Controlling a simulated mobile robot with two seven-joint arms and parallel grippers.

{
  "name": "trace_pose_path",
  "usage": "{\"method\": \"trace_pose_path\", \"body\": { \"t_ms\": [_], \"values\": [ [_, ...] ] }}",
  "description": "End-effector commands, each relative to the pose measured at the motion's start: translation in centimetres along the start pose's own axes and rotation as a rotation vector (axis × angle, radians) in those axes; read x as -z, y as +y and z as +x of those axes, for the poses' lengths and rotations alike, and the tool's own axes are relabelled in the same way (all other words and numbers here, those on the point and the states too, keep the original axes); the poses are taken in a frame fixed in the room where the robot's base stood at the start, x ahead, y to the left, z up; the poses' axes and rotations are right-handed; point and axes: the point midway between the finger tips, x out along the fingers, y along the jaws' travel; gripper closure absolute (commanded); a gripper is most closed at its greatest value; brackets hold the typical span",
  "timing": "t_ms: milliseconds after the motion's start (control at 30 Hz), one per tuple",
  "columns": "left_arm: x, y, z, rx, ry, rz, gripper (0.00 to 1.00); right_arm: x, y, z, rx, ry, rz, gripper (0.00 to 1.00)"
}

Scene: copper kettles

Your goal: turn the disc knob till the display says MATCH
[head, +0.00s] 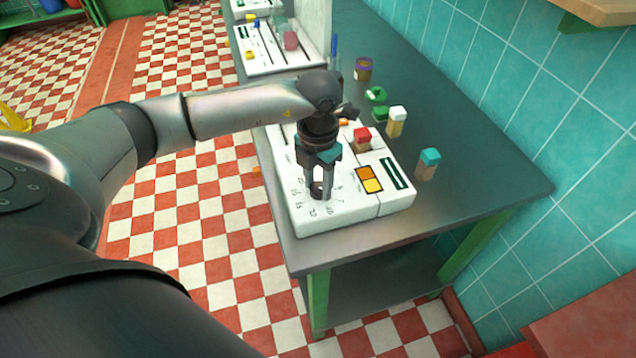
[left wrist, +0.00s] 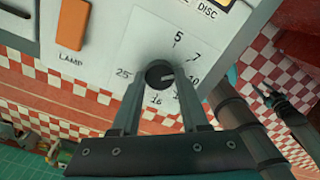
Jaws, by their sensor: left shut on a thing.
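The disc knob (left wrist: 160,73) is a small dark round knob with a pale mark pointing roughly toward the 10. Printed numbers ring it on the white panel (left wrist: 135,45), beside the word DISC. My left gripper (head: 320,193) points down at the near left of the white device (head: 300,224). Its two fingers (left wrist: 160,80) are shut on the knob from both sides in the left wrist view. A dark display strip (head: 393,173) sits at the device's right; its text is too small to read. My right gripper (left wrist: 264,91) seems to hang at the right of the left wrist view, small and unclear.
An orange rocker marked LAMP (left wrist: 72,24) is on the panel. Blocks with red (head: 362,135), white (head: 397,119) and teal (head: 429,162) tops stand on the device or bench. The grey bench (head: 490,185) has free room at right, before a teal tiled wall.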

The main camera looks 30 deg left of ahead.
Motion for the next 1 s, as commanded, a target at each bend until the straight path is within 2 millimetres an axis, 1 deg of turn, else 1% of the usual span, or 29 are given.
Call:
{"method": "trace_pose_path", "body": {
  "t_ms": [100, 500, 700, 1000],
  "values": [
    [-0.1, 0.1, 0.0, -0.001, -0.003, 0.091, 1.0, 0.0, 0.0, 0.7, 0.0, 0.0, 0.0, 0.5],
    [-0.1, 0.1, 0.0, -0.001, -0.003, 0.387, 1.0, -0.1, -0.1, 2.2, 0.0, 0.001, 0.0, 0.5],
    [-0.1, 0.1, -0.1, -0.002, -0.003, 0.478, 1.0, -0.2, -0.1, 2.6, 0.0, 0.001, 0.0, 0.5],
    [-0.1, 0.1, -0.1, -0.001, -0.003, 0.529, 1.0, -0.2, -0.1, 2.8, 0.0, 0.001, 0.0, 0.5]
  ]
}}
